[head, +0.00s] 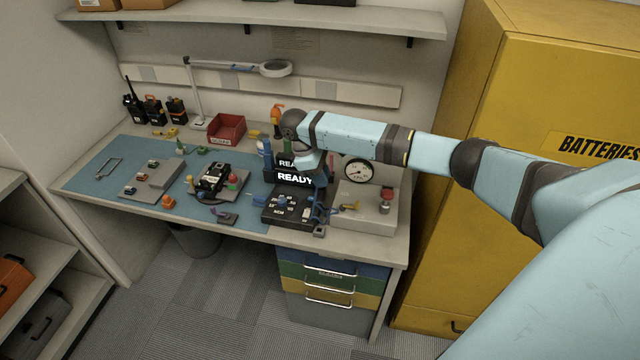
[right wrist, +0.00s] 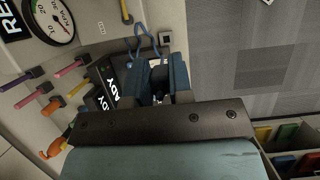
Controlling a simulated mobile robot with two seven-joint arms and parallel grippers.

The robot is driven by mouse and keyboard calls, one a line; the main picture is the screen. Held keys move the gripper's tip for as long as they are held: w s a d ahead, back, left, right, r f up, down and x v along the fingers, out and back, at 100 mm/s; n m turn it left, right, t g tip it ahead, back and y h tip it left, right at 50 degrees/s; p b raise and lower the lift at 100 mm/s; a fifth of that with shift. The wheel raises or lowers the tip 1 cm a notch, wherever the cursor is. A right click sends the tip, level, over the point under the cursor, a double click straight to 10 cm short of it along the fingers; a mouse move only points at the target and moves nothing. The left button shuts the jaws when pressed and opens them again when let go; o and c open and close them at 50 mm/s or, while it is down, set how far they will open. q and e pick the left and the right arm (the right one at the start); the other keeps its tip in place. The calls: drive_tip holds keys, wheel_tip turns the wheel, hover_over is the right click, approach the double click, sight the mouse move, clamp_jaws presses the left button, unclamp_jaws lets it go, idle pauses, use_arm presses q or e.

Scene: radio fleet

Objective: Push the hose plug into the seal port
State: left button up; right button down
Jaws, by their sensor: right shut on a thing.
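My right gripper (head: 318,194) is over the front right of the bench, beside the black READY unit (head: 288,212). In the right wrist view its blue fingers (right wrist: 159,78) are shut on a small dark piece, which I take to be the hose plug; it is mostly hidden between them. A thin blue hose (right wrist: 143,36) loops at the fingertips. It also shows in the head view (head: 320,213). I cannot make out the seal port or whether the plug touches it. My left gripper is not in view.
A grey box with a pressure gauge (head: 358,171) and a red knob (head: 385,196) stands right of the gripper. A small grey block (head: 320,231) is at the front edge. A part-built device (head: 214,181) lies on the blue mat (head: 95,170). A red bin (head: 226,127) stands behind.

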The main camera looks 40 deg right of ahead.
drive_tip(key=shift+w, duration=0.15)
drive_tip(key=shift+r, duration=1.5)
